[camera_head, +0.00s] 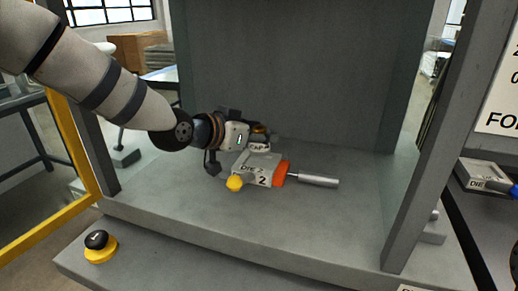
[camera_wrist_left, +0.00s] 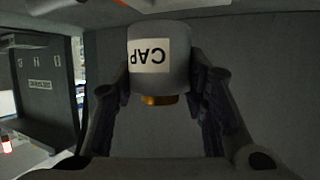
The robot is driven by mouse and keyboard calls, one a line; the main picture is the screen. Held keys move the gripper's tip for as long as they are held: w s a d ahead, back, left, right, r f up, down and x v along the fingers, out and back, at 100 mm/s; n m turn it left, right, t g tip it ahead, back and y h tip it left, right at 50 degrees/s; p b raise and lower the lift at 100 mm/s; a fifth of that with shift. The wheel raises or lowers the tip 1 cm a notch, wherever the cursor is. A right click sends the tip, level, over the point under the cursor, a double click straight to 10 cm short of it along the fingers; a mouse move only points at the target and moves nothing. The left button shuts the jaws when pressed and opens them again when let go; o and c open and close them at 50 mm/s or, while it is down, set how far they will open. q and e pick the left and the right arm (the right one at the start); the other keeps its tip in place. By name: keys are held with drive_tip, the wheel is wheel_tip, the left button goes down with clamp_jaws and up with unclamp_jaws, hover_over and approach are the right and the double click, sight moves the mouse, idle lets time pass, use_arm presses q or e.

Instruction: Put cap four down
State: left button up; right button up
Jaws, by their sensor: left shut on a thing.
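My left gripper (camera_head: 256,138) comes in from the left and is shut on a grey cap (camera_head: 260,147) with a white "CAP" label; the number on the label cannot be read. In the left wrist view the cap (camera_wrist_left: 160,58) sits between the two fingers, its label upside down in the picture, with a gold ring at its lower end. In the head view the cap shows just behind the grey block marked "DIE 2" (camera_head: 257,166). I cannot tell whether the cap touches the block or the surface. My right gripper is not in view.
The die has a yellow knob (camera_head: 235,183), an orange collar (camera_head: 281,174) and a metal rod (camera_head: 318,181). A black-and-yellow button (camera_head: 98,245) is front left. Another die (camera_head: 478,176) lies at right.

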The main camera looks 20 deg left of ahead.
sight(250, 149)
use_arm(q)
drive_tip(key=f, duration=0.3)
drive_tip(key=shift+w+a+f, duration=0.25)
drive_tip(key=shift+a+f, duration=0.1)
drive_tip(key=shift+f, duration=0.05)
drive_tip(key=shift+r, duration=0.15)
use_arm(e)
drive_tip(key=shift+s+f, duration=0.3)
use_arm(q)
drive_tip(key=o, duration=1.4)
drive_tip(key=shift+f, duration=0.25)
drive_tip(key=shift+c, duration=0.2)
